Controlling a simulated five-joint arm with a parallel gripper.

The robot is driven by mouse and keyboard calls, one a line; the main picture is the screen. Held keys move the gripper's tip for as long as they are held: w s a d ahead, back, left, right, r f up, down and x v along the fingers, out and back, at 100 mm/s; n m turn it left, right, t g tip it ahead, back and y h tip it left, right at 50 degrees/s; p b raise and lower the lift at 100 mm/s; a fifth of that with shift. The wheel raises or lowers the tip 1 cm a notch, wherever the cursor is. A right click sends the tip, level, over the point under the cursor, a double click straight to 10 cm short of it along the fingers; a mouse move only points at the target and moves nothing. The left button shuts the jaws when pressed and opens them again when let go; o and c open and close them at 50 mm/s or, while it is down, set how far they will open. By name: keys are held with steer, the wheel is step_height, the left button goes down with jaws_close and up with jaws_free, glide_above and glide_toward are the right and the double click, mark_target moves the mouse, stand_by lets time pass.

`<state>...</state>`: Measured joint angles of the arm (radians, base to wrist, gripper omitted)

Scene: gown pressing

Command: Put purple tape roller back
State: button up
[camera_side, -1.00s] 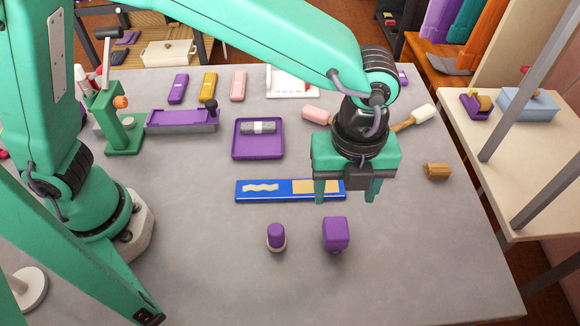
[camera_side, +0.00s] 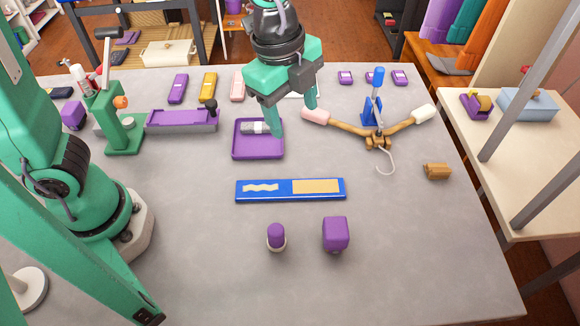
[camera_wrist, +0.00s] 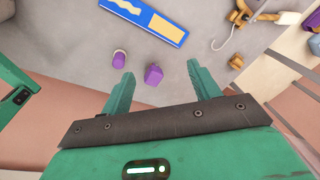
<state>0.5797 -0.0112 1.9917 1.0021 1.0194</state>
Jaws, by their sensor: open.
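A rounded purple block (camera_side: 336,233) stands on the front middle of the table. A small purple cylinder with a pale base (camera_side: 276,236) stands left of it. I cannot tell for sure which one is the tape roller. In the wrist view the block (camera_wrist: 153,75) shows between the finger lines and the cylinder (camera_wrist: 119,58) left of it, both at a distance. A purple tray (camera_side: 240,154) behind them holds a grey roller with a white band (camera_side: 253,128). My gripper (camera_side: 294,117) is open and empty at the tray's right side, fingers pointing down; it hides part of the tray.
A blue strip (camera_side: 278,196) lies between the tray and the purple pieces. A wooden hanger with a hook (camera_side: 378,142) and a brown block (camera_side: 438,171) are at right. A green press (camera_side: 124,133) and purple-topped bench (camera_side: 182,120) are at left.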

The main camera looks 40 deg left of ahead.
steer(key=s+a+r+n+t, duration=0.1)
steer(key=s+a+n, duration=0.2)
steer(key=a+n, duration=0.3)
steer(key=s+a+n+t, duration=0.1)
steer(key=s+a+n, duration=0.2)
steer(key=a+n, duration=0.3)
steer(key=s+a+r+n+t+y, duration=0.1)
steer(key=s+a+n+t, duration=0.1)
steer(key=a+n, duration=0.4)
steer(key=s+a, duration=0.1)
steer(key=a, duration=0.1)
steer(key=shift+s+a+r, duration=0.2)
steer(key=shift+a+r, duration=0.1)
steer(key=shift+a, duration=0.1)
